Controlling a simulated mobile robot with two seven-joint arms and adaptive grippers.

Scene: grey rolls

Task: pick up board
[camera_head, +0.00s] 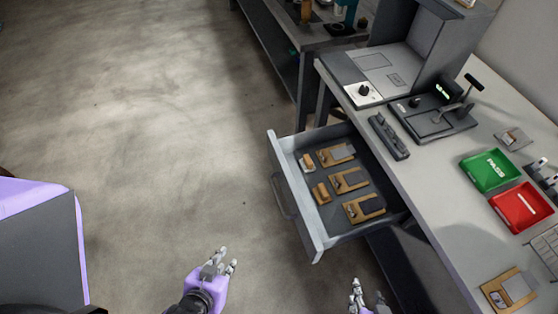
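Several brown boards with grey plates lie in the open drawer; the nearest board (364,209), the middle board (349,180) and the far board (337,154) form a row. Another board (510,290) lies on the table at the bottom right. My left gripper (227,258) is over the floor, left of and nearer than the drawer, with its fingers apart and nothing between them. My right gripper (367,292) is at the bottom edge, nearer than the drawer and left of the table board. Its fingers look apart and empty; its lower part is cut off.
The drawer (291,196) juts out from the grey table (425,183) and also holds small brown blocks (321,193). On the table are a green tray (489,170), a red tray (521,207), a black fixture (438,117) and a dark bar (388,136).

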